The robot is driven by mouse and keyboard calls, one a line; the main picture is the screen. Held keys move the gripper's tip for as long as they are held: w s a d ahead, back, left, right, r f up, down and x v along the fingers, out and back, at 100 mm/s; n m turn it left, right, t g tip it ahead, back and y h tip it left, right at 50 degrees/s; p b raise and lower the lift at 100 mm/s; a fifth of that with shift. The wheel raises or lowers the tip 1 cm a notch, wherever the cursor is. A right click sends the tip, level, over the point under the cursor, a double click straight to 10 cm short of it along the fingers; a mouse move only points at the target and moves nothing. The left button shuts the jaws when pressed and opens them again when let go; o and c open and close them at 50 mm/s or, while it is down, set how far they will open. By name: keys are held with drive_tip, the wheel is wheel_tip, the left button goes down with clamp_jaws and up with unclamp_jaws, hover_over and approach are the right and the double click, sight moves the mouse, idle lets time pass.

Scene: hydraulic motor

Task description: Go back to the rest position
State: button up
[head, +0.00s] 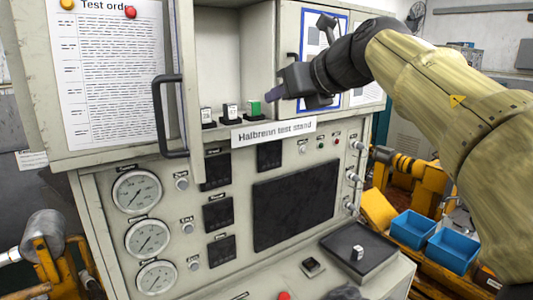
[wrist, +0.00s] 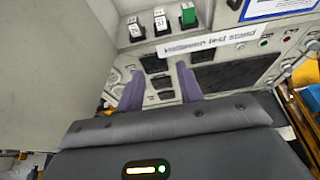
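My gripper (head: 274,93) is in front of the open shelf compartment of the test stand (head: 230,167), above the sign reading "Halbrenn test stand" (head: 275,132). In the wrist view my gripper (wrist: 158,84) has its two purple fingers apart with nothing between them. On the shelf stand two white-topped pieces (head: 206,115) and a green piece (head: 254,108) in black holders. They also show ahead of the fingers in the wrist view, with the green piece (wrist: 188,15) at the right. My arm reaches in from the right side of the head view.
A cabinet door with a dark handle (head: 170,115) stands left of the shelf. A black plate (head: 350,262) with a small white piece (head: 357,252) lies on the lower ledge. Blue bins (head: 412,229) and yellow equipment (head: 379,208) are at the right. Gauges (head: 137,191) line the panel's left.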

drive_tip(key=w+d+f+m+t+b, duration=0.1)
drive_tip(key=w+f+m+t, duration=0.15)
drive_tip(key=f+m, duration=0.45)
drive_tip(key=w+d+f+m+t, duration=0.1)
drive_tip(key=w+f+m, duration=0.2)
drive_tip(key=f+m, duration=0.5)
drive_tip(key=s+d+f+m+g+h, duration=0.15)
drive_tip(key=d+f+m+h, duration=0.45)
drive_tip(key=f+m, duration=0.65)
drive_tip(key=s+d+f+m+g+h+b, duration=0.1)
drive_tip(key=s+d+f+m+g, duration=0.15)
drive_tip(key=s+f+m, duration=0.4)
drive_tip(key=s+d+f+m+g+h, duration=0.1)
drive_tip(key=s+d+f+m+g, duration=0.15)
drive_tip(key=f, duration=0.65)
drive_tip(key=s+f+m+g, duration=0.2)
drive_tip(key=s+f+m, duration=0.1)
drive_tip(key=s, duration=0.3)
drive_tip(key=s+a+f+m+g, duration=0.1)
drive_tip(key=s+f+m+g, duration=0.2)
drive_tip(key=s+f, duration=0.2)
drive_tip(key=shift+s+a+f+g+y, duration=0.2)
drive_tip(key=shift+s+f+g+y, duration=0.15)
drive_tip(key=shift+s, duration=0.8)
drive_tip(key=shift+w, duration=0.15)
